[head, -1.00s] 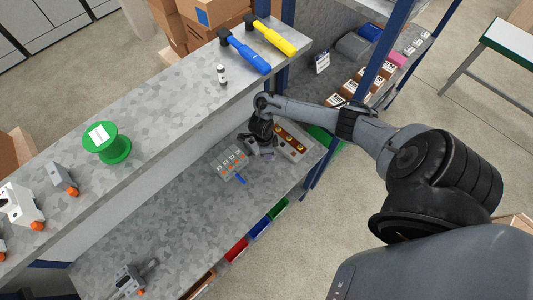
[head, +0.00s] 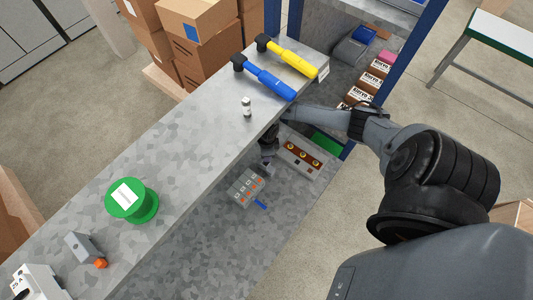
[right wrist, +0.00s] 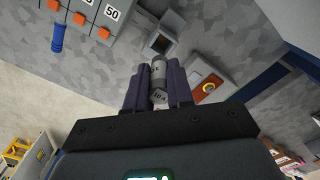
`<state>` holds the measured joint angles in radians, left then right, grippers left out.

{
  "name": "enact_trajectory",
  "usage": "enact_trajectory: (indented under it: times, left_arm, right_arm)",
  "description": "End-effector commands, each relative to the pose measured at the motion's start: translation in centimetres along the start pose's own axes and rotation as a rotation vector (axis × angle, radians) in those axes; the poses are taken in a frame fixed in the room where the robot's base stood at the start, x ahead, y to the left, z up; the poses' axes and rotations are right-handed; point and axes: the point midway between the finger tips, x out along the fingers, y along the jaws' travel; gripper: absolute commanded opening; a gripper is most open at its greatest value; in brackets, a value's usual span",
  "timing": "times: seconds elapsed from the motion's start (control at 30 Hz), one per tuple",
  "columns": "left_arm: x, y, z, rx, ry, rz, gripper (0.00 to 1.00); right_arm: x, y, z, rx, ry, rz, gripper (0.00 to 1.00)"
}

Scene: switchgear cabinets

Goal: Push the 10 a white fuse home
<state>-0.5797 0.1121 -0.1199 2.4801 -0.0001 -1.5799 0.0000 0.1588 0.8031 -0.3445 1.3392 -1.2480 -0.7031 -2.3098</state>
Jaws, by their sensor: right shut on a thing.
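The white fuse (right wrist: 158,74), a small pale grey-white cylinder with a "10 A" mark on its end, is between the fingers of my right gripper (right wrist: 158,88) in the right wrist view. The gripper is shut on it. Just beyond its far end is a small grey open-topped holder (right wrist: 159,40); I cannot tell whether the fuse touches it. In the head view my right gripper (head: 267,157) is low over the lower shelf, partly hidden by the upper shelf edge and its own wrist. The fuse is not clear there. My left gripper is not in view.
A grey panel with orange tabs (head: 249,187) and a brown strip with brass rings (head: 302,156) flank the gripper. On the upper shelf (head: 190,140) stand another small white cylinder (head: 247,107), blue (head: 268,82) and yellow (head: 290,58) tools, and a green spool (head: 131,202).

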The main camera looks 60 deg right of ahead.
Motion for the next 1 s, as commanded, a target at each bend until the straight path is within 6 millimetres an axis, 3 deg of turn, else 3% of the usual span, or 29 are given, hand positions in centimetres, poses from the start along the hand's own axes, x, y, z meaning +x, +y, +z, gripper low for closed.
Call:
enact_trajectory:
  times: [0.57,1.0]
  left_arm:
    - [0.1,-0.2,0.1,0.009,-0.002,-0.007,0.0]
    - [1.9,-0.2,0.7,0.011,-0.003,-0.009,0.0]
  right_arm:
    - [-0.1,-0.4,0.2,0.002,-0.007,-0.006,0.0]
    - [2.7,-0.1,0.1,0.001,-0.004,-0.003,0.0]
